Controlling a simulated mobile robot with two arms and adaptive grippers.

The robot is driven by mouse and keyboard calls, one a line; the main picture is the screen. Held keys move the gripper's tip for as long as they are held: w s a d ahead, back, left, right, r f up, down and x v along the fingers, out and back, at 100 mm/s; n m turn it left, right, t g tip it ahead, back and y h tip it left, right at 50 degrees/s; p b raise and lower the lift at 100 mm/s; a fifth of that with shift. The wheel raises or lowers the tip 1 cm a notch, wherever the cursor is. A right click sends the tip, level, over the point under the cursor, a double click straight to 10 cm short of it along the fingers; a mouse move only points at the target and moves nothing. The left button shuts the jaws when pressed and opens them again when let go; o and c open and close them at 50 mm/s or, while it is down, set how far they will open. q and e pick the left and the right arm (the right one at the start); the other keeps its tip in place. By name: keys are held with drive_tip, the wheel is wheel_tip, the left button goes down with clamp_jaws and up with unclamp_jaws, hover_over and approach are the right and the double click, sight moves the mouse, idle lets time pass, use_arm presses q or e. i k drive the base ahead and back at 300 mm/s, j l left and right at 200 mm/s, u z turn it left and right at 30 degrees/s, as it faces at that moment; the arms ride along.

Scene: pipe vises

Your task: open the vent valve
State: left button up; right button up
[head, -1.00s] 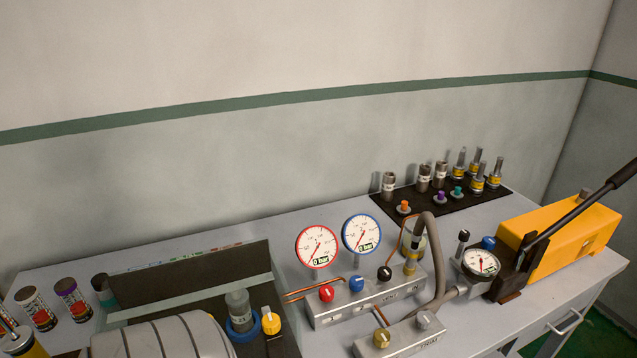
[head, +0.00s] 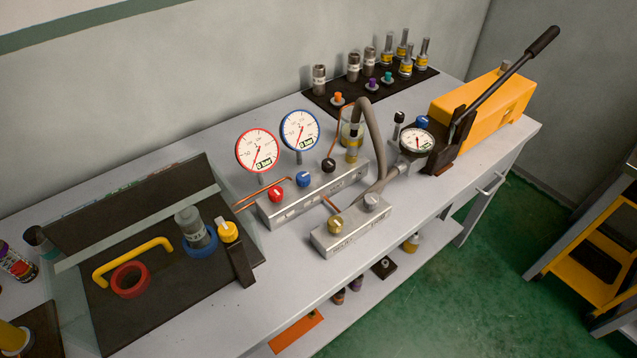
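A rear grey valve block (head: 315,196) on the bench carries a red knob (head: 275,194), a blue knob (head: 303,179) and a black knob (head: 328,165). A smaller front block (head: 352,232) carries a brass knob (head: 335,224) and a silver knob (head: 372,201). The small labels on the blocks are too blurred to tell surely which knob is the vent valve. A red-rimmed gauge (head: 257,150) and a blue-rimmed gauge (head: 299,130) stand behind the rear block. Neither of my grippers is in view.
A yellow hand pump (head: 485,100) with a long black lever and a small dial gauge (head: 416,141) stand at the right. Fittings stand on a black mat (head: 425,85) behind. A clear-sided tray (head: 215,285) holds a yellow handle (head: 132,259) and red ring (head: 130,280).

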sight(328, 165)
drive_tip(key=l+u, duration=0.35)
drive_tip(key=u, duration=0.15)
drive_tip(key=l+u, duration=0.3)
drive_tip(key=u, duration=0.2)
